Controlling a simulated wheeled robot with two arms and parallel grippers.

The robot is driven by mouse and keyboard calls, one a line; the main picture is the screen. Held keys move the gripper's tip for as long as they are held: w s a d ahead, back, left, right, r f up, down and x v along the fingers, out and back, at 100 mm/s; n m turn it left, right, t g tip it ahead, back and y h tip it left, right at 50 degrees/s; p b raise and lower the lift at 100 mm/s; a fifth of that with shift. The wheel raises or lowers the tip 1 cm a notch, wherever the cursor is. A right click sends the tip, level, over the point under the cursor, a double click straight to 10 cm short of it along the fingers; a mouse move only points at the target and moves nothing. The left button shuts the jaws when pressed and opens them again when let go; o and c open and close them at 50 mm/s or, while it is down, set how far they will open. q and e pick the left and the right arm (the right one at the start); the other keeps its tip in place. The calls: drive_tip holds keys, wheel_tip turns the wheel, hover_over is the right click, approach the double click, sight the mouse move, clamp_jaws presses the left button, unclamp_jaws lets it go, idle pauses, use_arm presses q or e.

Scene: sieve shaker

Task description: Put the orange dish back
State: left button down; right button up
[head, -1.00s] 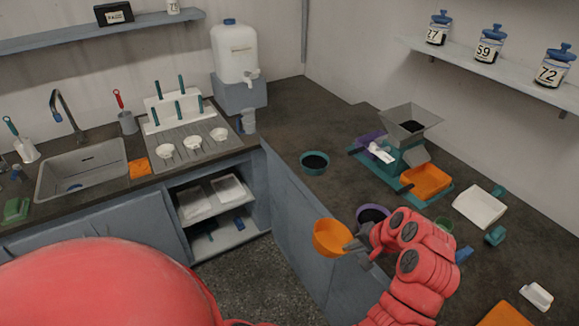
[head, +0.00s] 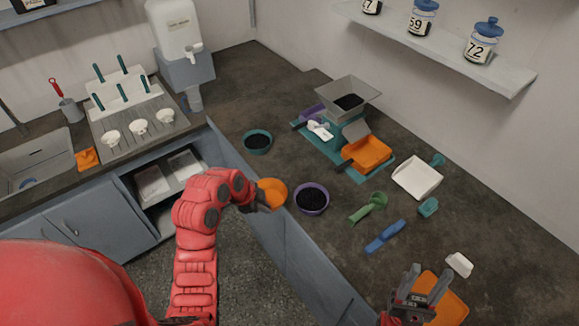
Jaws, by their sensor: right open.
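The orange dish (head: 273,190) is at the counter's front edge, left of the purple bowl (head: 312,197) with dark grains. My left gripper (head: 264,197) is at the dish's near-left rim and looks shut on it; the fingertips are partly hidden. The dish's inside looks empty. Whether its underside touches the counter is not clear. My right gripper (head: 414,290) is open and empty at the lower right, in front of a flat orange square (head: 446,300) on the counter.
A teal bowl of dark grains (head: 257,141) stands further back. The shaker (head: 348,130) has an orange tray (head: 367,153). A green scoop (head: 370,207), a blue tool (head: 386,236), a white tray (head: 417,178) and a white block (head: 459,264) lie to the right.

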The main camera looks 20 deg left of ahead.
sight(276, 187)
use_arm(q)
drive_tip(key=shift+w+d+r, duration=0.1)
drive_tip(key=shift+w+d, duration=0.05)
drive_tip(key=shift+w, duration=0.05)
drive_tip(key=w+b, duration=0.2)
drive_tip(key=w, duration=0.1)
drive_tip(key=w+f+b, duration=0.1)
drive_tip(key=w+b, duration=0.2)
drive_tip(key=w+f+b, duration=0.1)
drive_tip(key=w+b, duration=0.1)
drive_tip(key=w, duration=0.1)
drive_tip(key=shift+w+a+b, duration=0.1)
drive_tip(key=shift+a+b, duration=0.2)
drive_tip(key=shift+b, duration=0.05)
drive_tip(key=w, duration=0.2)
drive_tip(key=w+r+p, duration=0.1)
drive_tip(key=w, duration=0.1)
drive_tip(key=shift+a+r, duration=0.15)
drive_tip(key=shift+w+f+p, duration=0.2)
drive_tip(key=shift+w+p, duration=0.15)
drive_tip(key=shift+w, duration=0.65)
wheel_tip(276, 187, down, 3)
drive_tip(key=shift+s+f+p, duration=0.1)
drive_tip(key=shift+f+p, duration=0.1)
drive_tip(key=shift+p, duration=1)
drive_tip(key=shift+f, duration=0.15)
drive_tip(key=c, duration=1.1)
unclamp_jaws()
